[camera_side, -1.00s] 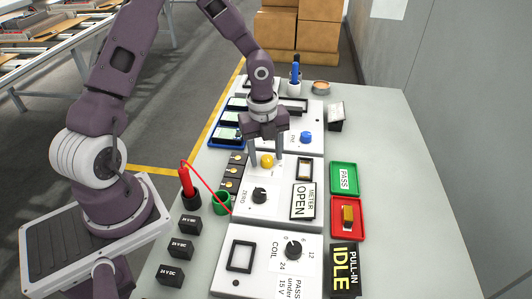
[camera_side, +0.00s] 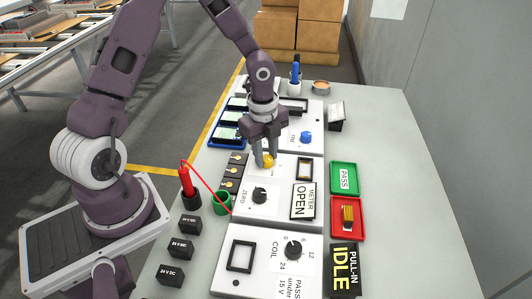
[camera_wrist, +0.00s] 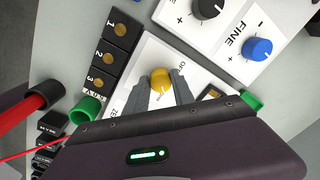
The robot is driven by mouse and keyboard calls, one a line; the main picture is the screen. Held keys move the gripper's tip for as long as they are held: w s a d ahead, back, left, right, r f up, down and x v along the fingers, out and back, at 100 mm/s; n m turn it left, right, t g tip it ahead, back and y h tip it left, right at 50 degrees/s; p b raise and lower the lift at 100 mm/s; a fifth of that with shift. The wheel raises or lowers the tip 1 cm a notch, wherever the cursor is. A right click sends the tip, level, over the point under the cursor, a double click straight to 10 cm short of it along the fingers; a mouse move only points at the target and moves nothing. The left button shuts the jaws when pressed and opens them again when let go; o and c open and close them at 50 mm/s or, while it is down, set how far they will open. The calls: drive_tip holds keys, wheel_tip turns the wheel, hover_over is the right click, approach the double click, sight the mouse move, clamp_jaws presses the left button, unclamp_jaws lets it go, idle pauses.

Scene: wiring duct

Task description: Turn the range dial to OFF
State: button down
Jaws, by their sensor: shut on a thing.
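The range dial is a yellow knob (camera_side: 269,161) on the white middle panel (camera_side: 240,206), and it also shows in the wrist view (camera_wrist: 160,80). My gripper (camera_side: 264,161) is shut on this knob, with a finger on each side of it. In the wrist view my gripper's fingers (camera_wrist: 164,92) reach up to the knob from below. A label partly readable as "O..." lies just above the knob there; its rest is hidden or too small to read.
A black ZERO knob (camera_side: 259,195) and the METER OPEN sign (camera_side: 302,201) are on the same panel. A blue knob (camera_side: 306,138) is behind. A red probe (camera_side: 186,182) with a red wire stands at left. Green PASS tray (camera_side: 344,179) and red tray (camera_side: 347,232) lie right.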

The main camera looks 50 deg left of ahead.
drive_tip(key=n, duration=0.4)
drive_tip(key=shift+n, duration=0.3)
drive_tip(key=n, duration=0.5)
drive_tip(key=shift+d, duration=0.15)
drive_tip(key=n, duration=0.5)
drive_tip(key=shift+n+y, duration=0.3)
drive_tip(key=shift+n, duration=0.1)
drive_tip(key=n, duration=0.4)
drive_tip(key=shift+n+g, duration=0.3)
drive_tip(key=c, duration=1.1)
unclamp_jaws()
